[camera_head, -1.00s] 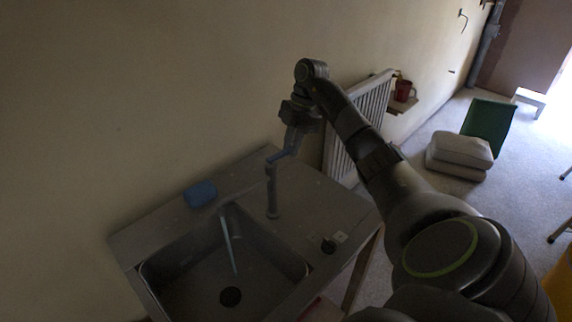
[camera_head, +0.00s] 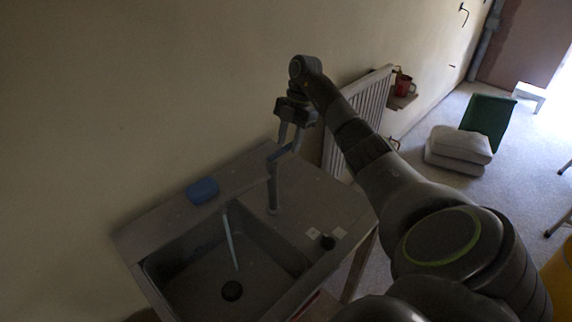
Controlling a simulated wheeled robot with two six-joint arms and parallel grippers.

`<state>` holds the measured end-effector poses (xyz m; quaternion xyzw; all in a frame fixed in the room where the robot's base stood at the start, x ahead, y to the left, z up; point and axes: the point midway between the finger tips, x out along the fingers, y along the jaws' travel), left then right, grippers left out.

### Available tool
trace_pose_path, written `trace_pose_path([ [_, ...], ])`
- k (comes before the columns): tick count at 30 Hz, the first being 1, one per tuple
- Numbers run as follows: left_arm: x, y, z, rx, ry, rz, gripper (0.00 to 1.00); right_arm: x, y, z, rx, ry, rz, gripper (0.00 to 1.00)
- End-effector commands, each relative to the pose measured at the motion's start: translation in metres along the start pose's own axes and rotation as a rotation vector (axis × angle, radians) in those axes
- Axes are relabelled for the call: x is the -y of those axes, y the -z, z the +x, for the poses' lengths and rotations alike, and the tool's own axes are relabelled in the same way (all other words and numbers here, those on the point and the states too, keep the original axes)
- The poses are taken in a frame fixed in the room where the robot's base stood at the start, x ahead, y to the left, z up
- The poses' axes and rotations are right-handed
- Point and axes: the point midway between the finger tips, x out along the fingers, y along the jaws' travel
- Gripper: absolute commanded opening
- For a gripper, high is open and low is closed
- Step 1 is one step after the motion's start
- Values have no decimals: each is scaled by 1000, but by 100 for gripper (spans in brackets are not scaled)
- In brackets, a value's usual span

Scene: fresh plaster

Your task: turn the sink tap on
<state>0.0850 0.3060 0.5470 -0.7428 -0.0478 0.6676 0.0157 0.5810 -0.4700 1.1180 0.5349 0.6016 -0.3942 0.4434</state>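The sink tap (camera_head: 273,190) is a grey upright post on the counter behind the right side of the sink basin (camera_head: 200,285). A bluish lever (camera_head: 279,153) is at its top. My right gripper (camera_head: 290,147) points down at the lever from above. Its two fingers are apart, with a gap between them, and the tips are at or close to the lever; I cannot tell whether they touch it. A thin pale blue streak (camera_head: 231,242) runs down into the basin towards the drain; I cannot tell whether it is water or a solid object. My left gripper is not in view.
A blue sponge-like block (camera_head: 202,191) lies on the counter's back edge. A radiator (camera_head: 357,115) and a shelf with a red mug (camera_head: 404,85) are on the wall beyond.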

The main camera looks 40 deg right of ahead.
Motion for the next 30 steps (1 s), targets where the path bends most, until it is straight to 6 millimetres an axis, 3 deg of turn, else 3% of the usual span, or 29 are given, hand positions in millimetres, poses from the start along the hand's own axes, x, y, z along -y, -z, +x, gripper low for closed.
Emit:
trace_pose_path([
  [3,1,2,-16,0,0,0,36,0,2,-20,1,-1,2,36],
  [21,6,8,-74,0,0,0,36,0,2,-92,1,0,2,36],
  [30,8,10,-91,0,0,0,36,0,0,-117,0,0,2,36],
])
